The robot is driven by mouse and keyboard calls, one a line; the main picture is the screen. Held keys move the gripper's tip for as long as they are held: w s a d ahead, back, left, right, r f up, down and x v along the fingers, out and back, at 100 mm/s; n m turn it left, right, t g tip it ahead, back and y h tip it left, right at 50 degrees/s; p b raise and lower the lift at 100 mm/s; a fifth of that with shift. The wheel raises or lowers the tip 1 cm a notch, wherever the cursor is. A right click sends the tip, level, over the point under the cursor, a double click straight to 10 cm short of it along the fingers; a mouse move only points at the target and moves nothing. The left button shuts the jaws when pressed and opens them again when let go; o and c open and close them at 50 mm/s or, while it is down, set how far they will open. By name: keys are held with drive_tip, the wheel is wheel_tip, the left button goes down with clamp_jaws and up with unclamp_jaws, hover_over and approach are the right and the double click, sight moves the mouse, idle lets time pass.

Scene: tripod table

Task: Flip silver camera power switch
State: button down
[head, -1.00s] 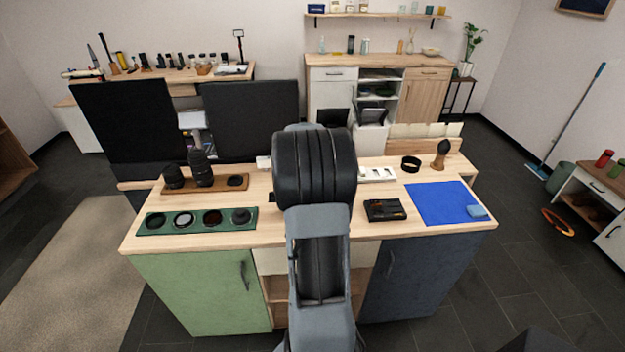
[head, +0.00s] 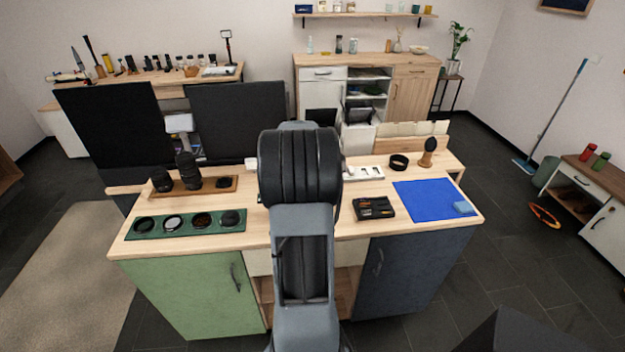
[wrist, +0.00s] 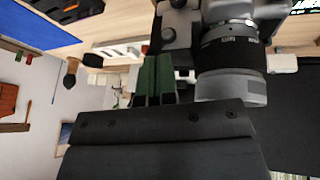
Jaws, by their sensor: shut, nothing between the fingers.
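The silver camera (wrist: 181,22) fills the upper right of the wrist view, with its black-and-grey lens (wrist: 230,62) pointing down in that picture. Small round controls (wrist: 168,34) show on its left edge; I cannot tell which is the power switch or how it is set. My gripper (wrist: 157,62) is shut and empty, its dark green fingers just left of the lens and close to the controls. I cannot tell whether the fingertips touch the camera. In the head view my arm hides the camera and my gripper.
On the wooden worktop (head: 360,228) are a green tray (head: 150,236) of round filters, a wooden board (head: 215,186) with lenses, a black tool tray (head: 372,208), a blue mat (head: 415,190) and a brush (head: 428,150). Two dark panels (head: 237,118) stand behind at left.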

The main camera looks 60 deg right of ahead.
drive_tip(key=shift+r, duration=0.65)
drive_tip(key=shift+p, duration=0.3)
drive_tip(key=s+a+r+p, duration=0.2)
drive_tip(key=s+r+p, duration=0.1)
drive_tip(key=r, duration=0.6)
drive_tip(key=shift+a+p, duration=0.25)
drive_tip(key=shift+p, duration=0.65)
drive_tip(key=shift+r, duration=0.1)
drive_tip(key=a+r+n+t+y, duration=0.2)
drive_tip(key=a+n, duration=0.3)
drive_tip(key=a, duration=1.4)
drive_tip(key=a+r+n+t+y, duration=0.1)
drive_tip(key=a+n, duration=0.5)
drive_tip(key=a, duration=1.4)
drive_tip(key=shift+s+a+r+n+t+y, duration=0.3)
drive_tip(key=shift+s+r+t+y, duration=0.15)
drive_tip(key=shift+y, duration=0.75)
